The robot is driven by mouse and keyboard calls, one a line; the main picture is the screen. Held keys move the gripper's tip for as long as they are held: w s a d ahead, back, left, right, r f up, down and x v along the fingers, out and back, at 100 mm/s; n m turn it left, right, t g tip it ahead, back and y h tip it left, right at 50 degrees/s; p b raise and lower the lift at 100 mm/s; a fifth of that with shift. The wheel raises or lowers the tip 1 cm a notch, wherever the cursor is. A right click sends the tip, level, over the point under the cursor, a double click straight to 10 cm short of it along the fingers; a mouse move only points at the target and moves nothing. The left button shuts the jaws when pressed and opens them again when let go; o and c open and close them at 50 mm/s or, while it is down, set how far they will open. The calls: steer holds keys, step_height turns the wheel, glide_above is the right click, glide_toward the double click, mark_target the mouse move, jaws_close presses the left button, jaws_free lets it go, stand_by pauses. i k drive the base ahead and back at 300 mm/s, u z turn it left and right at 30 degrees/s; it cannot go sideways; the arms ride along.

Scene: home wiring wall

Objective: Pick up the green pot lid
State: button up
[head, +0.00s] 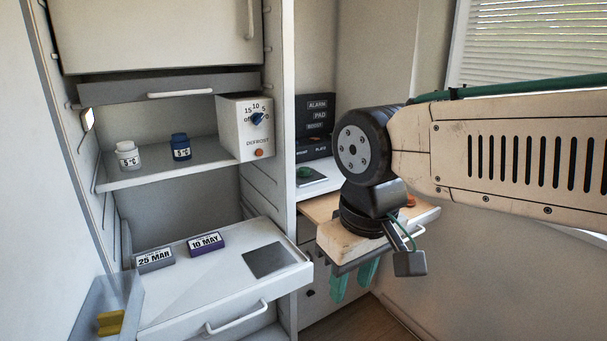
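A small round green object (305,172), which looks like the green pot lid, lies on a white surface behind the cabinet's right side wall. It is small and partly cut off by that wall, so its shape is hard to tell. My gripper (354,281) hangs at the right of the picture, with its green fingers pointing down. The fingers are apart and nothing shows between them. The gripper is lower in the picture and to the right of the green object, and does not touch it.
An open cabinet at left has a shelf (115,182) with a white jar (128,154), a blue jar (180,147) and a defrost dial box (245,127). A pulled-out drawer (195,290) holds two date blocks. Dark labelled boxes (316,120) stand behind the green object.

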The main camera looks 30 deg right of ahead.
mark_target(305, 172)
steer(key=z, duration=1.25)
steer(key=i, duration=1.4)
steer(key=u, duration=0.9)
